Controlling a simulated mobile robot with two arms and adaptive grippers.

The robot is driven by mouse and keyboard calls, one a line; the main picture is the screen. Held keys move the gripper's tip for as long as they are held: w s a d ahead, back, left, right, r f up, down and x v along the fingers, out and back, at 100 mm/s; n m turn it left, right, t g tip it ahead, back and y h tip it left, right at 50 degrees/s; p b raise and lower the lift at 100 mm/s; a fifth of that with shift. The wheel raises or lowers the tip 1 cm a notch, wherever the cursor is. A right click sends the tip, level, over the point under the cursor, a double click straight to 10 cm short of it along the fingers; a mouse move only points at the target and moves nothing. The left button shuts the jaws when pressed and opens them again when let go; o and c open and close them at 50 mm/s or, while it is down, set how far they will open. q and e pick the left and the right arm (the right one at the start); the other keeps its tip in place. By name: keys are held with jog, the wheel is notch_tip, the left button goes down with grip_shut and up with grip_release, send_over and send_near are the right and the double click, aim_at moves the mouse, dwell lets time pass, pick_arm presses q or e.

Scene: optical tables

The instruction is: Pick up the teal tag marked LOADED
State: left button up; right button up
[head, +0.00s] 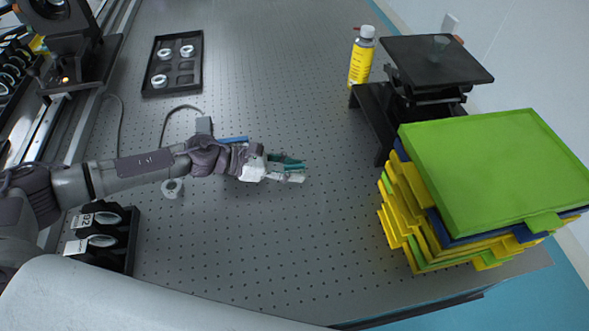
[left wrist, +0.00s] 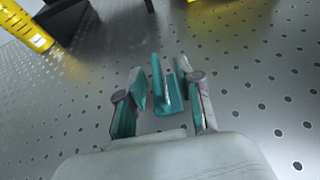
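A small teal piece, which looks like the tag, shows in the left wrist view (left wrist: 168,98), with a raised narrow part and a flat part near the perforated table. No lettering on it is readable. My left gripper (head: 295,169) is low over the middle of the table in the head view. In the left wrist view its two fingers (left wrist: 160,82) are apart, one on each side of the teal piece, with visible gaps. In the head view the fingers largely hide the piece, and their own pads also look teal. My right gripper is not in view.
A stack of green, yellow and blue trays (head: 500,170) stands right. Behind it are a black platform (head: 437,60) and a yellow bottle (head: 361,58). A black tray (head: 155,77) with white rings lies at the back left. A blue item (head: 234,139) lies behind my wrist.

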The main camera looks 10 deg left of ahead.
pick_arm(q)
grip_shut()
